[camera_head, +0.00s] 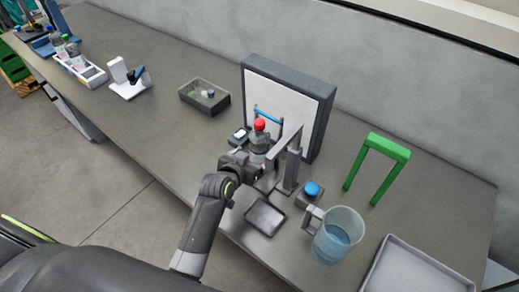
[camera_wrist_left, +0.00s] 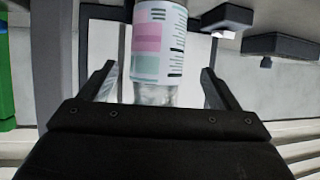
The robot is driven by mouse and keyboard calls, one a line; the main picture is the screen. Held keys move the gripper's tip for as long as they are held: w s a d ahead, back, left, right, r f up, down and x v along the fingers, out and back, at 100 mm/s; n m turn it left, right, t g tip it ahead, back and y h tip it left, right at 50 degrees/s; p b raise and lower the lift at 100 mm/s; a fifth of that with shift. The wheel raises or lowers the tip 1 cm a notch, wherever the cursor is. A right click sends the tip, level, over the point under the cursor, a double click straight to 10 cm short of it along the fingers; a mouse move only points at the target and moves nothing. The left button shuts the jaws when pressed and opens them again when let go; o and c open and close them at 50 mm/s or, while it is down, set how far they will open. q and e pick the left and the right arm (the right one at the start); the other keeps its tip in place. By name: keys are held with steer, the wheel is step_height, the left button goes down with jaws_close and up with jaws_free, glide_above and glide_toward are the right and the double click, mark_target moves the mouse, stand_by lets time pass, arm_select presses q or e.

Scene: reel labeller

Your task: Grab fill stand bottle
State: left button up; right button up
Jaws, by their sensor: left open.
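The bottle (camera_head: 260,139) has a red cap and stands upright at the grey fill stand (camera_head: 291,165). In the left wrist view the bottle's pink, white and teal label (camera_wrist_left: 158,45) and clear lower body show between the fingers. My left gripper (camera_head: 257,160) is at the bottle, partly hiding its lower part. In the left wrist view the left gripper (camera_wrist_left: 160,88) is open, with one finger on each side of the bottle and gaps visible. My right gripper is in neither view.
A blue-topped button box (camera_head: 311,192), a jug of blue liquid (camera_head: 338,236) and a green frame (camera_head: 382,150) stand right of the fill stand. A small grey tray (camera_head: 265,217) lies in front. A dark-edged panel (camera_head: 318,110) rises behind.

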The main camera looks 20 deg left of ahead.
mark_target(255, 155)
arm_select(q)
steer(key=shift+w+d, duration=0.1)
steer(key=shift+w, duration=0.25)
steer(key=p+x, duration=0.1)
steer(key=x, duration=0.2)
steer(key=shift+w+d+f+p, duration=0.1)
steer(key=shift+w+d+p, duration=0.15)
steer(key=shift+p, duration=0.1)
steer(key=shift+w+f, duration=0.3)
steer(key=shift+w, duration=0.15)
steer(key=c, duration=1.3)
steer(key=shift+r, duration=0.1)
steer(key=shift+c, duration=0.6)
